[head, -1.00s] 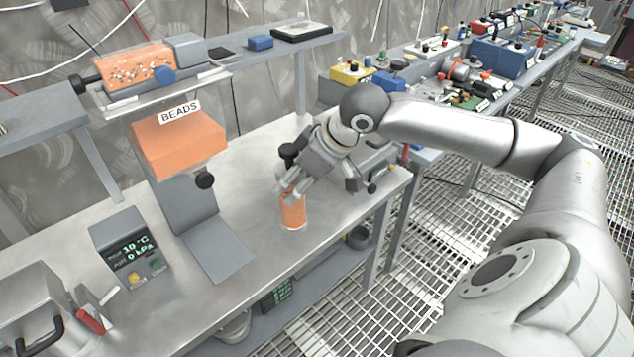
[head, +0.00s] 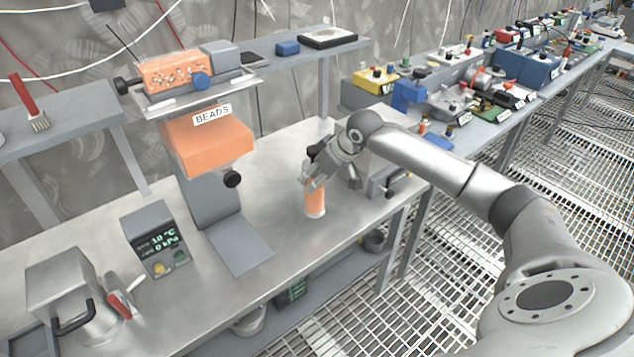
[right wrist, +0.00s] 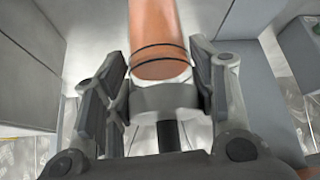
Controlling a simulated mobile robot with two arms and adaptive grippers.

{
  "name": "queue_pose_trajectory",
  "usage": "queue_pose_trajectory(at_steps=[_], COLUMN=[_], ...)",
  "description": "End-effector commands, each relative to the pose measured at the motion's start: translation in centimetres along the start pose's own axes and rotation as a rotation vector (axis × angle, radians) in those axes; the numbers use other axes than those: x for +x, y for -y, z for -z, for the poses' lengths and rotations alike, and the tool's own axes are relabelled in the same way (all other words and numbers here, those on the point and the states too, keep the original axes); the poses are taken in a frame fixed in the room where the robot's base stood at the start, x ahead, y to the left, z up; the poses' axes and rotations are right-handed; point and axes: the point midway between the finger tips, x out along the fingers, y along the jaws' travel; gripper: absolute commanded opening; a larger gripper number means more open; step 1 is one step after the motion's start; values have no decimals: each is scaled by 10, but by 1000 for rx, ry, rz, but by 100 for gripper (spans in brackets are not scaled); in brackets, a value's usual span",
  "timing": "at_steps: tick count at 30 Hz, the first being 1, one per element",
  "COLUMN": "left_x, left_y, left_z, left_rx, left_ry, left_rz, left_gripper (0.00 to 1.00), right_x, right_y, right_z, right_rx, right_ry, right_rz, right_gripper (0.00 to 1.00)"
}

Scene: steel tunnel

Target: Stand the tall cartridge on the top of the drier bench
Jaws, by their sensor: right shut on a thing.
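The tall cartridge (head: 315,202) is an orange cylinder with a pale lower end and a dark top. In the head view it is upright at the bench top (head: 268,262); I cannot tell whether its base touches the steel. My right gripper (head: 314,178) is shut on its upper part. In the right wrist view the cartridge (right wrist: 157,40) shows dark rings and a grey collar between the two fingers (right wrist: 165,98). My left gripper is not in view.
Left of the cartridge stands the orange BEADS hopper (head: 208,145) on a grey stand with a sloping chute (head: 238,245). A display box (head: 155,240) and a grey unit (head: 68,290) stand further left. Bare bench lies between chute and cartridge. A cluttered bench (head: 480,130) runs behind right.

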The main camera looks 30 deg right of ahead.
Motion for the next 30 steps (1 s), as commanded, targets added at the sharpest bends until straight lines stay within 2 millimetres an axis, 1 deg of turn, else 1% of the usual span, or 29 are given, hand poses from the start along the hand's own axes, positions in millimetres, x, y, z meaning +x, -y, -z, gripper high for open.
queue_pose_trajectory(at_steps=[4, 6, 9, 12, 24, 25, 29, 30], left_x=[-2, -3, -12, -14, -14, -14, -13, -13], left_y=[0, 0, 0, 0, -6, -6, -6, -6], left_z=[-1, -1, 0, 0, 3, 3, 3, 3], left_rx=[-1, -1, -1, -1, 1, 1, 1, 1], left_ry=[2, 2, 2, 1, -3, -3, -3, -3], left_rz=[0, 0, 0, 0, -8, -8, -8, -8], left_gripper=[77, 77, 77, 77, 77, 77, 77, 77], right_x=[8, 14, 26, 35, 41, 42, 42, 42], right_y=[-4, -6, -6, -6, -6, -6, -6, -6], right_z=[2, 2, -8, -13, -17, -18, -18, -18], right_rx=[-1, 1, -1, -1, -1, -1, -2, -2], right_ry=[-4, -2, 1, -2, -3, -1, -1, -1], right_rz=[0, 0, 0, -1, -1, -1, -1, -1], right_gripper=[0, 0, 0, 0, 0, 55, 71, 74])
